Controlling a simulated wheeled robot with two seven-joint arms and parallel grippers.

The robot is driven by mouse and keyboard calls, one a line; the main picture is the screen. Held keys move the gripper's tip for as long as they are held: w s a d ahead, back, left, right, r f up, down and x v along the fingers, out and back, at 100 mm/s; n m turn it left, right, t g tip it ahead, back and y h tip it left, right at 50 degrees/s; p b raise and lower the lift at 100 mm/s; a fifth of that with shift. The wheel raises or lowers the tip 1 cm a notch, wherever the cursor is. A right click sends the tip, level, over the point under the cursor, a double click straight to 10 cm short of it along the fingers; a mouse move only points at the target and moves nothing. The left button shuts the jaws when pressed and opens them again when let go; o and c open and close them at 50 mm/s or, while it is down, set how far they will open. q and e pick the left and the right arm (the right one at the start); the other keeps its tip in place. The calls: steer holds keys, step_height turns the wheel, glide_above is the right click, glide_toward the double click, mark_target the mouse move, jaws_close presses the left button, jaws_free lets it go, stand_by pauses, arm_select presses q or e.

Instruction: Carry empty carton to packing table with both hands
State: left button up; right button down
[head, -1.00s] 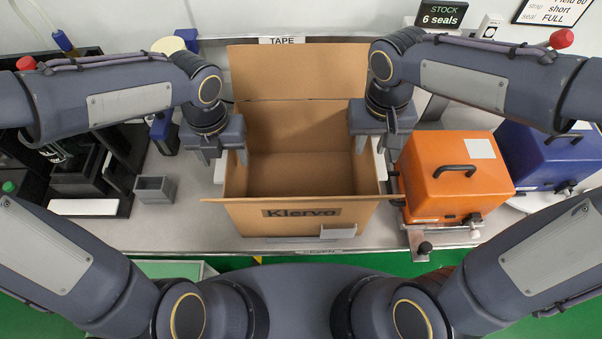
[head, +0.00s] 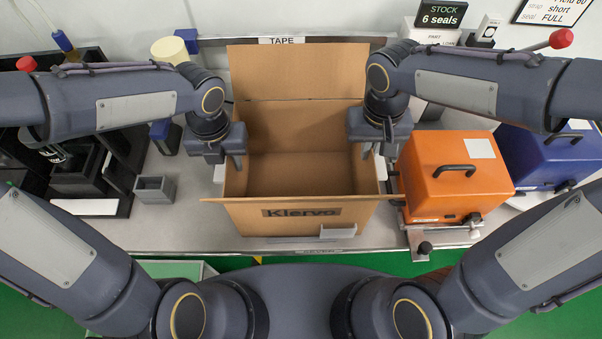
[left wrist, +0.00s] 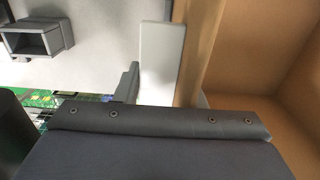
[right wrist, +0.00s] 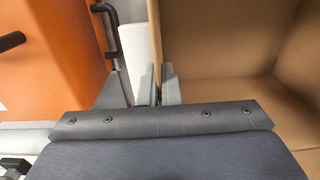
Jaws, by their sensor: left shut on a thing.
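The carton (head: 300,218) is an open brown box marked "Klervo", standing upright on the grey table with its back flap raised. It looks empty inside. My left gripper (head: 228,161) is shut on the carton's left wall at the rim; in the left wrist view that wall (left wrist: 192,50) runs up from the fingers, one finger mostly hidden. My right gripper (head: 378,152) is at the right rim, its fingers still apart. In the right wrist view its fingers (right wrist: 150,90) stand either side of the carton's right wall (right wrist: 153,40).
An orange machine (head: 450,185) stands close to the right of the carton, with a blue one (head: 550,160) beyond. A small grey bin (head: 154,189) and a black device (head: 80,180) are on the left. White upright plates flank the carton. Green floor shows in front.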

arm_select(q)
steer(key=shift+r, duration=0.15)
arm_select(e)
steer(key=shift+r, duration=0.1)
